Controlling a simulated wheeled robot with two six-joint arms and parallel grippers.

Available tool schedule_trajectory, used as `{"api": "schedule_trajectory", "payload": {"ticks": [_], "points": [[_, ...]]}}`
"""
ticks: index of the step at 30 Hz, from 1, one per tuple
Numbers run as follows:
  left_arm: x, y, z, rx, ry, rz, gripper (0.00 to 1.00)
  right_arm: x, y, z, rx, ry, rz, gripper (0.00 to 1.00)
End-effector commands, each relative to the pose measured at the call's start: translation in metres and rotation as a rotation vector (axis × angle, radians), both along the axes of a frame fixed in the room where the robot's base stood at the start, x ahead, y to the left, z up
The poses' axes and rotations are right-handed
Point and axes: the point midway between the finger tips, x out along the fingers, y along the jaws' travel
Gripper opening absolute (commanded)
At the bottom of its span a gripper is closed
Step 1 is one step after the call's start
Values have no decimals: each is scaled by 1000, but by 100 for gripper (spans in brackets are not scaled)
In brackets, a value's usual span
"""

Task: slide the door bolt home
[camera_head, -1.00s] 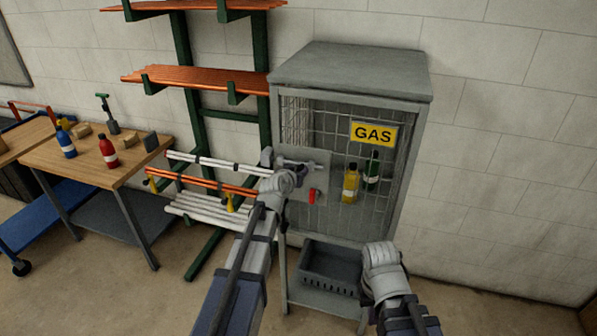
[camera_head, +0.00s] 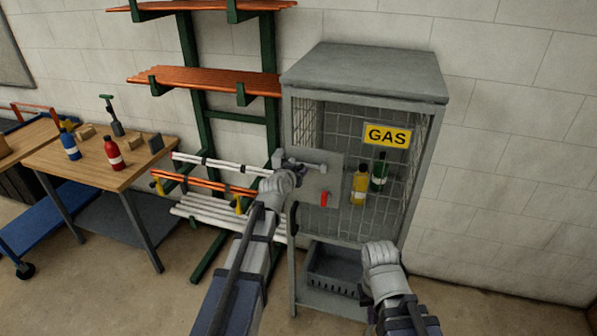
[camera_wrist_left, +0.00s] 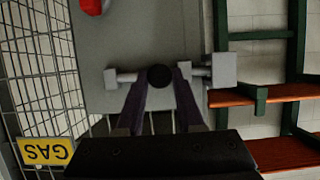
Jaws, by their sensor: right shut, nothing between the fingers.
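The door bolt (camera_head: 308,165) is a grey horizontal rod on a pale plate on the mesh door of the gas cage. In the left wrist view, which is turned upside down, the bolt (camera_wrist_left: 125,78) has a round black knob (camera_wrist_left: 160,76). My left gripper (camera_wrist_left: 161,80) has one finger on each side of the knob, seemingly shut on it. The rod's right part there reaches the grey bracket (camera_wrist_left: 223,70) on the frame side. In the head view, my left gripper (camera_head: 287,170) partly hides the bolt. My right gripper (camera_head: 381,252) is shut and empty, low before the cage.
The cage (camera_head: 365,72) carries a yellow GAS sign (camera_head: 387,136) and holds yellow and green bottles. A rack of pipes (camera_head: 210,80) and a wooden bench (camera_head: 90,160) stand to the left.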

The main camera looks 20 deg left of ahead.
Motion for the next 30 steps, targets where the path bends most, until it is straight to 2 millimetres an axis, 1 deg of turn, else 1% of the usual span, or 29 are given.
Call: {"api": "schedule_trajectory", "payload": {"ticks": [1,6,8,9,17,20,23,26,30], "points": [[0,3,1,3,-3,4,38,0,0,0,0,0,0,0],[0,2,1,1,-3,4,57,0,0,0,0,0,0,0],[0,2,1,1,-2,3,64,0,0,0,0,0,0,0],[0,2,1,1,-2,3,65,0,0,0,0,0,0,0],[-1,1,1,0,-2,1,65,0,0,1,0,0,0,0],[-5,0,3,0,-2,1,65,0,0,3,0,0,0,0],[-15,1,8,-1,-2,1,65,0,0,7,0,0,0,0],[-28,1,14,1,-2,2,65,0,0,13,0,0,0,0],[-51,2,23,1,-2,3,65,0,0,23,1,0,-2,0]]}}
